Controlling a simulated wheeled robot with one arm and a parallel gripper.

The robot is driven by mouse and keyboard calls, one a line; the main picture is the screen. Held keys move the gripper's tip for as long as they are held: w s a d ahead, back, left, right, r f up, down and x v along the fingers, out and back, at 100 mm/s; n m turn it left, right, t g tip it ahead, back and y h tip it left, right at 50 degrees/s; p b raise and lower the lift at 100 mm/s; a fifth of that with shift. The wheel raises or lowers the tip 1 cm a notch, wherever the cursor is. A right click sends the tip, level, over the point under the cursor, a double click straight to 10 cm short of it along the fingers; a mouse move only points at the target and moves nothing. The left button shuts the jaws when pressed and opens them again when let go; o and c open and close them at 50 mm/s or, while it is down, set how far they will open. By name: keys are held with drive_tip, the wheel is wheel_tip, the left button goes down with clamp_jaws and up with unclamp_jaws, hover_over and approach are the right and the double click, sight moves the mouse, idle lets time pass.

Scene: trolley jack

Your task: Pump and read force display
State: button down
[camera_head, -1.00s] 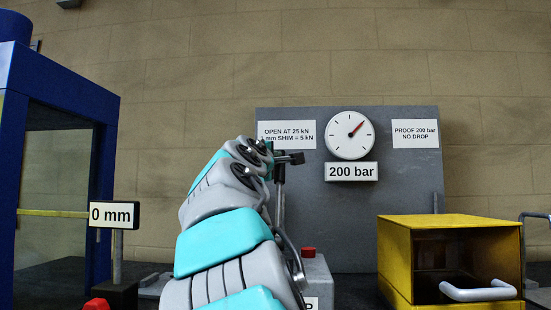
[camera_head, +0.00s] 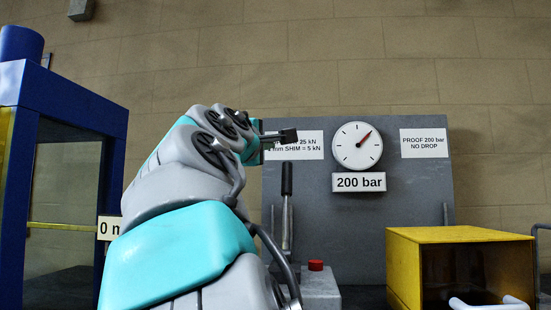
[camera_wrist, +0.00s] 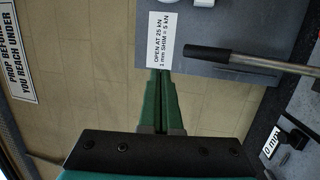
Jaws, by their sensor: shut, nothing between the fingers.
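My gripper (camera_head: 288,136) is shut and empty in front of the grey panel, left of the gauge. In the wrist view its green fingers (camera_wrist: 160,103) are together, with their tips near the "OPEN AT 25 kN" sign (camera_wrist: 174,40). The pump lever (camera_head: 287,210) with a black grip stands upright below my gripper, apart from it. The lever also shows in the wrist view (camera_wrist: 240,58), to the right of my fingers. The round gauge (camera_head: 357,146) has a red needle pointing up and right. The display (camera_head: 359,182) below it reads "200 bar".
A yellow box (camera_head: 395,268) with an open front and pale handle stands at the right. A blue frame (camera_head: 62,88) stands at the left. A red button (camera_head: 316,265) tops the grey pump block. The "0 mm" sign (camera_head: 105,228) is partly hidden by my arm.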

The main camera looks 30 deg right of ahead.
drive_tip(key=shift+s+a+r, duration=0.55)
drive_tip(key=shift+s+a, duration=0.3)
drive_tip(key=shift+a, duration=0.05)
idle(0.8)
